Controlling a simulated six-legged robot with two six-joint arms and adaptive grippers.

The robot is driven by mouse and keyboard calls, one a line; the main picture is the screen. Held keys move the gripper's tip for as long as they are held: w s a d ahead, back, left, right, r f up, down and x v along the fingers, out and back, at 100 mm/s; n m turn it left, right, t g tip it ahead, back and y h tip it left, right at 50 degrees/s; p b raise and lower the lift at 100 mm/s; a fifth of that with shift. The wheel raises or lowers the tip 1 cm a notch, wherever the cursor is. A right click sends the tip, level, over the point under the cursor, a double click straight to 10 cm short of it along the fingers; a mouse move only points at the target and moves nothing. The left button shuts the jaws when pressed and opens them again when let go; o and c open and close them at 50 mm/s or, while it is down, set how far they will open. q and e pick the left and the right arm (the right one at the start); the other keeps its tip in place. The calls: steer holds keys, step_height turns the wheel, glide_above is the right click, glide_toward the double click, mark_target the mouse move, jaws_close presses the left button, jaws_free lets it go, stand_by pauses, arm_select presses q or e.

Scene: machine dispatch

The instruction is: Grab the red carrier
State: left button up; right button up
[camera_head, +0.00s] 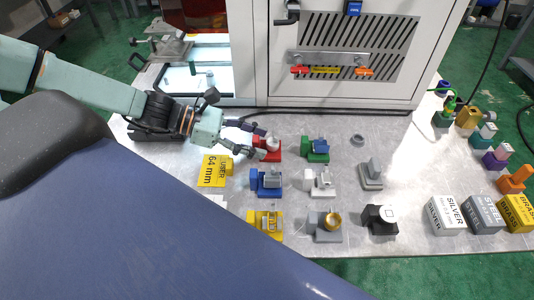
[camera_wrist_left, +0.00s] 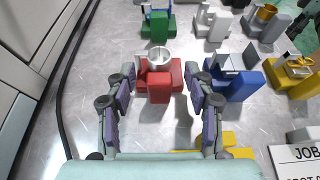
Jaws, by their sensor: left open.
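The red carrier (camera_head: 267,153) stands on the metal table, with a pale round part on top. It also shows in the left wrist view (camera_wrist_left: 159,86), with a silvery ring-shaped part (camera_wrist_left: 160,56) on it. My left gripper (camera_head: 262,143) comes in from the left and is open. In the wrist view its two fingers (camera_wrist_left: 164,90) stand on either side of the red carrier, and I see gaps between the fingers and the carrier. My right gripper is not in view.
A blue carrier (camera_head: 268,182) stands close in front of the red one. A green carrier (camera_head: 315,148) is to its right. The machine cabinet (camera_head: 340,55) rises behind the table.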

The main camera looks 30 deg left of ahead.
arm_select(q)
steer(key=shift+w+d+f, duration=0.1)
steer(key=shift+w+d, duration=0.15)
steer(key=shift+d, duration=0.1)
steer(key=shift+s, duration=0.1)
steer(key=c, duration=0.9)
jaws_close()
